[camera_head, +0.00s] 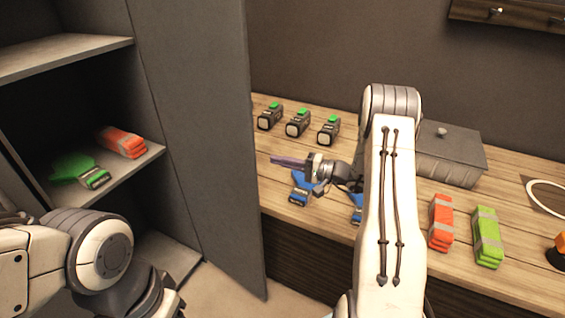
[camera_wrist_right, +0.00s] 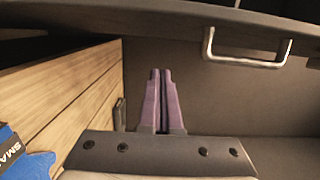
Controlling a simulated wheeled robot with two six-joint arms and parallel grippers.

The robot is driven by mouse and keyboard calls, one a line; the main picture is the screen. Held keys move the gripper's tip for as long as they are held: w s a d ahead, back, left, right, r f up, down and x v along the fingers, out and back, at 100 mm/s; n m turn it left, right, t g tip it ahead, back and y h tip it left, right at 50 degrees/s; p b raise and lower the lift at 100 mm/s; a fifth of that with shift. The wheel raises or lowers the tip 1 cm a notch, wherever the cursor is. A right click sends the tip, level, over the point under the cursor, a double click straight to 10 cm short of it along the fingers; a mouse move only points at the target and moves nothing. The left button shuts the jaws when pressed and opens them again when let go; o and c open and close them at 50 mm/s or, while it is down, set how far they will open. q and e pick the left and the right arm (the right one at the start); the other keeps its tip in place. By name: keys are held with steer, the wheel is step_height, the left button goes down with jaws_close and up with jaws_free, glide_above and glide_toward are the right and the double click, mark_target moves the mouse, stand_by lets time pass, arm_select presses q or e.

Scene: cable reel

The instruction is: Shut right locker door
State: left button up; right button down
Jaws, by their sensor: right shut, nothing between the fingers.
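The grey right locker door (camera_head: 205,130) stands open, jutting out from the locker (camera_head: 120,40) at the left. In the right wrist view the door's outer face (camera_wrist_right: 235,95) is ahead, with a pale bar handle (camera_wrist_right: 248,55) to the right of the fingertips. My right gripper (camera_head: 272,160) is on the door's outer side, over the bench, with its purple fingers pointing at the door. The fingers (camera_wrist_right: 160,75) are shut and empty. I cannot tell whether they touch the door. My left arm shows at the lower left, but its gripper is out of view.
Green gloves (camera_head: 80,168) and an orange bundle (camera_head: 122,141) lie on a locker shelf. The wooden bench (camera_head: 340,155) holds several black devices (camera_head: 298,124), blue items (camera_head: 301,188), a grey box (camera_head: 450,155), and orange (camera_head: 441,222) and green bundles (camera_head: 487,237). Bare floor shows below the door.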

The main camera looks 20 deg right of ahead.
mark_target(252, 164)
steer(key=a, duration=0.2)
steer(key=w+a, duration=0.1)
steer(key=a, duration=0.2)
steer(key=w+a+p, duration=0.1)
steer(key=a, duration=0.2)
steer(key=shift+w, duration=0.1)
